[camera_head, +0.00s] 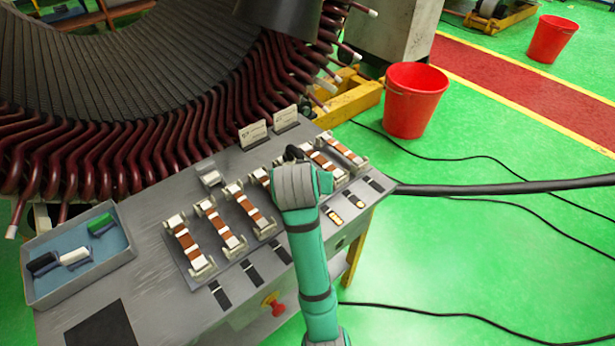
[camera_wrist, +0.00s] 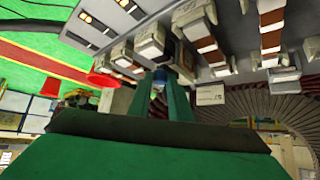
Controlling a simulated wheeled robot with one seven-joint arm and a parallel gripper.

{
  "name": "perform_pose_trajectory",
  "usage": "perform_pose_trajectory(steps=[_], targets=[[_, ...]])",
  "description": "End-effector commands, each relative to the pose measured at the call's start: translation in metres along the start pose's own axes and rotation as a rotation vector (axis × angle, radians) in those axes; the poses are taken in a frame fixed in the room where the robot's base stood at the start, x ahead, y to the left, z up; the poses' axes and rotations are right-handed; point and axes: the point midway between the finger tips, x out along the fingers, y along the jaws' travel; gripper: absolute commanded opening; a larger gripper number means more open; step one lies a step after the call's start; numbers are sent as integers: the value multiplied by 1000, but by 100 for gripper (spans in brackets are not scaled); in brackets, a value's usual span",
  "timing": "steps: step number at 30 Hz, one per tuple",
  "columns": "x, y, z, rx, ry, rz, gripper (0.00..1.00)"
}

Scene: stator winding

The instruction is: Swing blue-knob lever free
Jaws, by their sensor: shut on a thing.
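My gripper (camera_wrist: 172,84) shows in the wrist view with its two green fingers close together, shut on the small blue knob (camera_wrist: 158,88) of the lever. Most of the knob and the lever are hidden by the fingers. The fingers sit beside a pale clamp block (camera_wrist: 151,40) on the fixture row. In the head view my teal arm covers the gripper, the knob and the lever, so the lever's angle cannot be told.
The grey workbench (camera_head: 160,290) carries a row of copper-and-white holders (camera_head: 189,243). A grey-blue tray (camera_head: 50,295) with coloured pieces stands at left. The large stator (camera_head: 150,135) rises behind. A red bucket (camera_head: 411,100) stands on the green floor at right; black cables (camera_head: 480,188) run there.

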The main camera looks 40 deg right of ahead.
Motion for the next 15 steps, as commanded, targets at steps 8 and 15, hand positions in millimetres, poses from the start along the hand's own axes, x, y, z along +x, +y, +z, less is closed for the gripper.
perform_pose_trajectory(steps=[8,15], targets=[[0,0,0,1,0,0,0],[0,0,0,1,0,0,37]])
